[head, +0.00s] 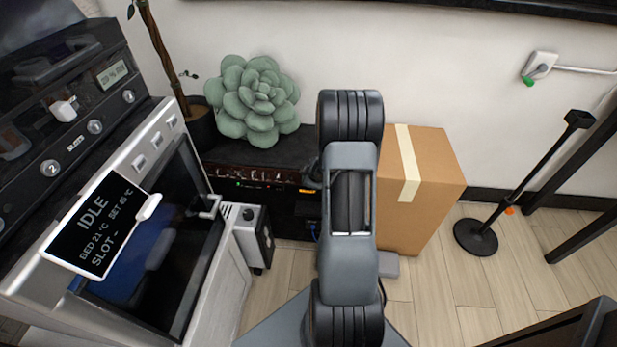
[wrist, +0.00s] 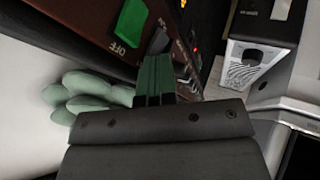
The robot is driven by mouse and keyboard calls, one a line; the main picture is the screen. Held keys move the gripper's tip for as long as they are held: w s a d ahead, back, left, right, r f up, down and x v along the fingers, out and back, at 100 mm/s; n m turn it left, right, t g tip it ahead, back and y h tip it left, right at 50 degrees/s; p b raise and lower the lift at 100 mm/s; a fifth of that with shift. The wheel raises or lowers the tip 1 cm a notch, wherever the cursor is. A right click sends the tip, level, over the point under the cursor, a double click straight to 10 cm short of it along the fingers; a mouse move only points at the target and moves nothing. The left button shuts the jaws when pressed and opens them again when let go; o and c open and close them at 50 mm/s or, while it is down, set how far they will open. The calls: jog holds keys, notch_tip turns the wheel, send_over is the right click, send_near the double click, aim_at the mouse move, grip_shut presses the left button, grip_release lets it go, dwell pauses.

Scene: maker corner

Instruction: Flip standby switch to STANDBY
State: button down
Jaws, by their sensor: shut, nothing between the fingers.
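In the wrist view a dark red-brown panel (wrist: 88,22) runs diagonally, with a bright green rocker-like part (wrist: 133,18) on it and the word OFF beside that. I cannot read a STANDBY label, and I cannot tell which switch is the standby one or how it is set. My gripper (wrist: 157,58) has green fingers, shut and empty, pointing along the panel close to the green part. Contact cannot be told. In the head view the low dark unit (head: 262,172) has small lights on its front; my arm hides the gripper there.
A green succulent-shaped object (head: 255,100) sits on the dark unit. A machine (head: 165,130) with an IDLE screen stands left, a small grey box (head: 251,236) beside it. A cardboard box (head: 432,185) stands right of my arm. A black stand (head: 476,238) is farther right, with open floor between.

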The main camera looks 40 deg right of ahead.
jog(key=shift+r, duration=0.35)
jog(key=a+p+v, duration=0.1)
jog(key=p+v, duration=0.4)
jog(key=v, duration=0.7)
jog(key=shift+a, duration=0.15)
jog(key=shift+s, duration=0.1)
dwell(0.4)
